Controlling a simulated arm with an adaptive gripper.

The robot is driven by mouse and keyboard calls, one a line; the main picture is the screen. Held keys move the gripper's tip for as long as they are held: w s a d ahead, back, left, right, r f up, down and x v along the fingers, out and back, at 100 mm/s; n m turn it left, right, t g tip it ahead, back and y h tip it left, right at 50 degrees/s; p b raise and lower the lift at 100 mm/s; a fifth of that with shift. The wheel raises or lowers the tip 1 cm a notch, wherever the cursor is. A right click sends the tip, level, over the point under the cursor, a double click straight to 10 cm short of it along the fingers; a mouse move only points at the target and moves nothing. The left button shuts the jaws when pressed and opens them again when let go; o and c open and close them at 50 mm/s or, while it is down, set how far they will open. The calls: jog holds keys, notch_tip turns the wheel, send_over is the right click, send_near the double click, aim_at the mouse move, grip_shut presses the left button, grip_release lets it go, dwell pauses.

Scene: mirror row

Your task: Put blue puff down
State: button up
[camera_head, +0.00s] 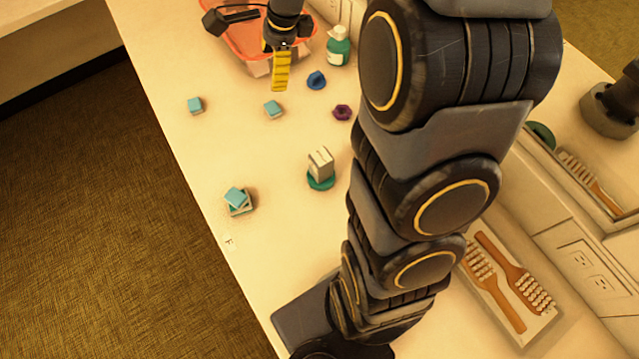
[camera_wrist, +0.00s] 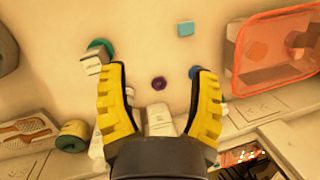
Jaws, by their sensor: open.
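The blue puff (camera_head: 316,80) lies on the pale counter, to the right of the yellow fingertips in the head view. In the wrist view the blue puff (camera_wrist: 194,72) shows just beside the right fingertip, which partly covers it. My gripper (camera_head: 280,88) is over the far part of the counter. In the wrist view my gripper (camera_wrist: 158,72) has its two yellow fingers wide apart with nothing held between them. A small purple puff (camera_head: 342,112) lies nearer the arm; it also shows between the fingers in the wrist view (camera_wrist: 159,83).
An orange-rimmed clear bin (camera_head: 241,50) and a teal bottle (camera_head: 339,48) stand near the gripper. Teal blocks (camera_head: 195,104) and a white block stack on a green disc (camera_head: 321,182) are spread out. A brush tray (camera_head: 502,285) lies by the mirror wall. The left counter is mostly clear.

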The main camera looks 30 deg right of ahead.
jog(key=s+a+r+n+g+h, duration=0.1)
jog(key=s+a+r+n+g, duration=0.1)
jog(key=s+n, duration=0.8)
jog(key=s+a+r+n+g+h, duration=0.1)
jog(key=s+a+r+n, duration=0.3)
jog(key=s+n, duration=0.7)
jog(key=s+a+g, duration=0.1)
jog(key=s, duration=0.4)
jog(key=shift+s+a+r, duration=0.2)
jog(key=shift+a+r, duration=0.2)
